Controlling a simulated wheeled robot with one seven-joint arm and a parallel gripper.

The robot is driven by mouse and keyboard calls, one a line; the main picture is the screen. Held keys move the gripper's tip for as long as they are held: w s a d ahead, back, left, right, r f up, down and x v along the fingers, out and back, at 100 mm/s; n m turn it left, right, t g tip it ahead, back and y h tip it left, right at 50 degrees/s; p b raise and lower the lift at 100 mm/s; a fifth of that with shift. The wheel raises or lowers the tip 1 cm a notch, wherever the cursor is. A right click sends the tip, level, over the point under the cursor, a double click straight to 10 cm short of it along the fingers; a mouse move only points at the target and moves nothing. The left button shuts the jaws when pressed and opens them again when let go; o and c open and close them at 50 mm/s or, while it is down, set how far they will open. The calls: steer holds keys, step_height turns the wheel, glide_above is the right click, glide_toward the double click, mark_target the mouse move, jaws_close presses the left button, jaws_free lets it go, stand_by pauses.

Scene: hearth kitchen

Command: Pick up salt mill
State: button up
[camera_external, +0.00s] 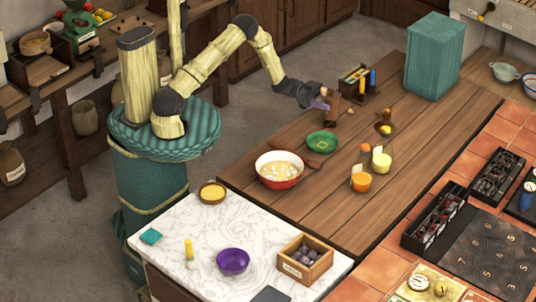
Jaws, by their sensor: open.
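I cannot single out the salt mill with certainty. A small dark brown upright object (332,112) stands on the wooden table, right at my gripper's tip, and could be it. My gripper (322,103) is open and reaches in from the left, low over the table's far left part. The gripper partly covers this object, and I cannot tell whether they touch. Another brown object with a narrow top and wider base (385,118) stands farther right.
Close behind the gripper is a wooden rack (352,84) with blue and yellow items. A green dish (322,141), a red bowl (279,170) and orange and pale cups (361,180) stand nearer. A teal box (434,56) is at the back right. Bare planks lie between.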

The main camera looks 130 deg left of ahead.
steer(key=shift+w+a, duration=0.1)
steer(key=shift+w, duration=0.55)
steer(key=shift+c, duration=0.3)
steer(key=c, duration=1.3)
steer(key=shift+r, duration=0.1)
step_height(320, 180, up, 10)
